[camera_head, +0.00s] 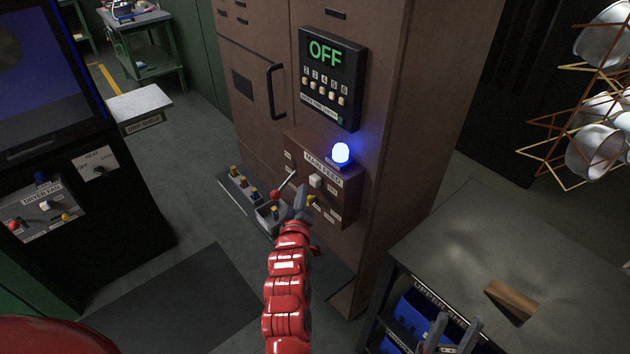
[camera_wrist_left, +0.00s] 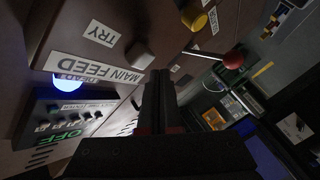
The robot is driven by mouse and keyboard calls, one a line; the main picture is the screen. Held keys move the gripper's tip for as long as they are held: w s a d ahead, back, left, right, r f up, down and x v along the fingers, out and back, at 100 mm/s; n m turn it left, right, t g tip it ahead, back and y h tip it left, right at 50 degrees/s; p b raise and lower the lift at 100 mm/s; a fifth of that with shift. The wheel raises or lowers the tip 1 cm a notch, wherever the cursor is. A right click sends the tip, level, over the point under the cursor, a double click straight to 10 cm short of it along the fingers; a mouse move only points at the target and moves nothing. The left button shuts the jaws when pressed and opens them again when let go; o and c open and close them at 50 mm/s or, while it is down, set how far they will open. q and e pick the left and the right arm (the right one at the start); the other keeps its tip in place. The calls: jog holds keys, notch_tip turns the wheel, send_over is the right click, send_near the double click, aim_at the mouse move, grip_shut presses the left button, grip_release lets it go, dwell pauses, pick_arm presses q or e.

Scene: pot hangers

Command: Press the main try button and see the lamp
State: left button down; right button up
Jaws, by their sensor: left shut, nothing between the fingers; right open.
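The brown MAIN FEED box (camera_head: 338,190) is on the front of the brown cabinet. My right gripper (camera_head: 454,334) is open at the bottom right.
A red-knobbed lever (camera_head: 274,194) and a yellow knob (camera_wrist_left: 195,19) are near my left gripper. Above, a black panel (camera_head: 331,80) reads OFF in green. A dark table (camera_head: 510,240) with a wooden block stands right; the DRYER FAN panel (camera_head: 42,208) is left.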

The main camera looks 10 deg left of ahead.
pick_arm(q)
jog(key=s+a+b, duration=0.1)
jog(key=s+a, duration=0.1)
jog(key=s+a+b, duration=0.1)
jog(key=s, duration=0.1)
jog(key=shift+s+a+b, duration=0.35)
jog(key=shift+b, duration=0.05)
jog(key=shift+r, duration=0.1)
dwell(0.7)
